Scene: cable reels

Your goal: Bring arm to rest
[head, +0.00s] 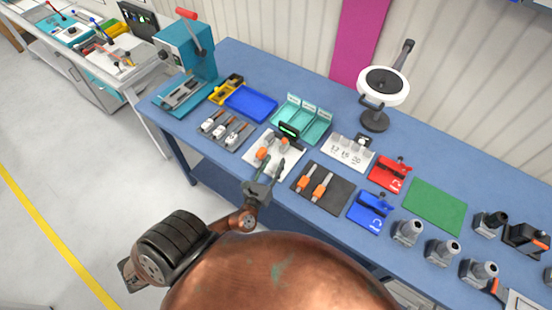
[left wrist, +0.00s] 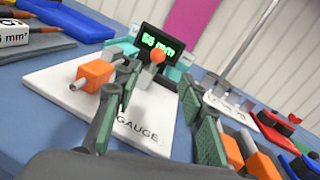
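My left gripper (head: 272,162) reaches over the front edge of the blue table toward a white gauge plate (head: 258,163). In the left wrist view my gripper (left wrist: 160,85) has its two fingers apart, with nothing visible held between them. The plate (left wrist: 85,88), lettered "GAUGE", lies beneath and beyond the fingers. A green display (left wrist: 160,40) reading what looks like "66 mm" stands at its back. An orange block (left wrist: 97,74) on a grey piece sits left of the fingers, and an orange knob (left wrist: 157,57) shows beyond them. My right gripper is not in view.
A dark mat (head: 320,200) with two orange-ended pieces lies right of the gauge. A grey tray (head: 222,133) of tools lies left, a teal rack (head: 300,125) behind. A lamp-like magnifier (head: 382,88) stands at the back. Open floor (head: 60,160) lies left.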

